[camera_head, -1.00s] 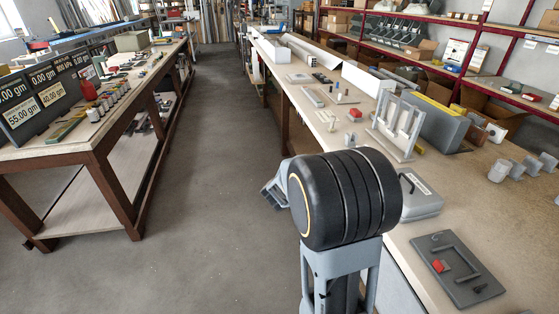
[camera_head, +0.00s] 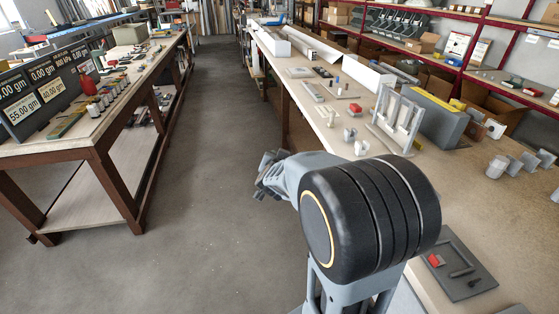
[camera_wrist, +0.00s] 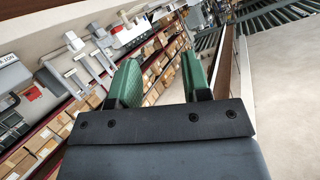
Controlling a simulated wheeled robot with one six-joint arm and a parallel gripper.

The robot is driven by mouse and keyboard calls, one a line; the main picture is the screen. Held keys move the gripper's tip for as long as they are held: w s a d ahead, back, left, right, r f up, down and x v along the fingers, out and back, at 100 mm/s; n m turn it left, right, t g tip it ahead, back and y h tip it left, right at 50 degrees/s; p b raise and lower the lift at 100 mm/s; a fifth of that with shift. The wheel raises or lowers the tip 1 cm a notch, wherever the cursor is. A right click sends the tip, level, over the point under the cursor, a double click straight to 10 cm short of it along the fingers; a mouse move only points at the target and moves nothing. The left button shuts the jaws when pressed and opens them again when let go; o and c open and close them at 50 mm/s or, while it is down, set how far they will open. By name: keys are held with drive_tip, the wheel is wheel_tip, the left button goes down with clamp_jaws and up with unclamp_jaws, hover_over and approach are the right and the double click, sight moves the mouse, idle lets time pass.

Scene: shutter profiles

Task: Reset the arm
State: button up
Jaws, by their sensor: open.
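My gripper (camera_head: 268,178) shows in the head view at the left end of my arm, over the aisle floor beside the right bench. In the wrist view my gripper (camera_wrist: 160,78) has two green fingers standing apart with nothing between them. It is open and empty. My arm's large black joint is in front of the bench's near edge and hides part of the bench top.
The right bench (camera_head: 455,205) carries a grey upright frame (camera_head: 399,122), a dark plate with a red block (camera_head: 436,260), and several small parts. A left bench (camera_head: 72,154) holds display panels. The aisle floor (camera_head: 200,215) between them is clear.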

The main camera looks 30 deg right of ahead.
idle(0.3)
drive_tip(key=s+a+f+n+g+y, duration=0.2)
drive_tip(key=s+a+f+n+y, duration=0.15)
drive_tip(key=a, duration=0.25)
drive_tip(key=s+a+f+n+g+y, duration=0.2)
drive_tip(key=a+y, duration=0.2)
drive_tip(key=a, duration=0.1)
drive_tip(key=s+a+r+n+g, duration=0.1)
drive_tip(key=s+a+r+n, duration=0.1)
drive_tip(key=s, duration=0.4)
drive_tip(key=s+a+r+n+g, duration=0.2)
drive_tip(key=s+a+n, duration=0.1)
drive_tip(key=s, duration=0.4)
drive_tip(key=shift+s+r+n+g, duration=0.2)
drive_tip(key=shift+s+n+g, duration=0.05)
drive_tip(key=shift+n+g, duration=0.1)
drive_tip(key=shift+d, duration=0.15)
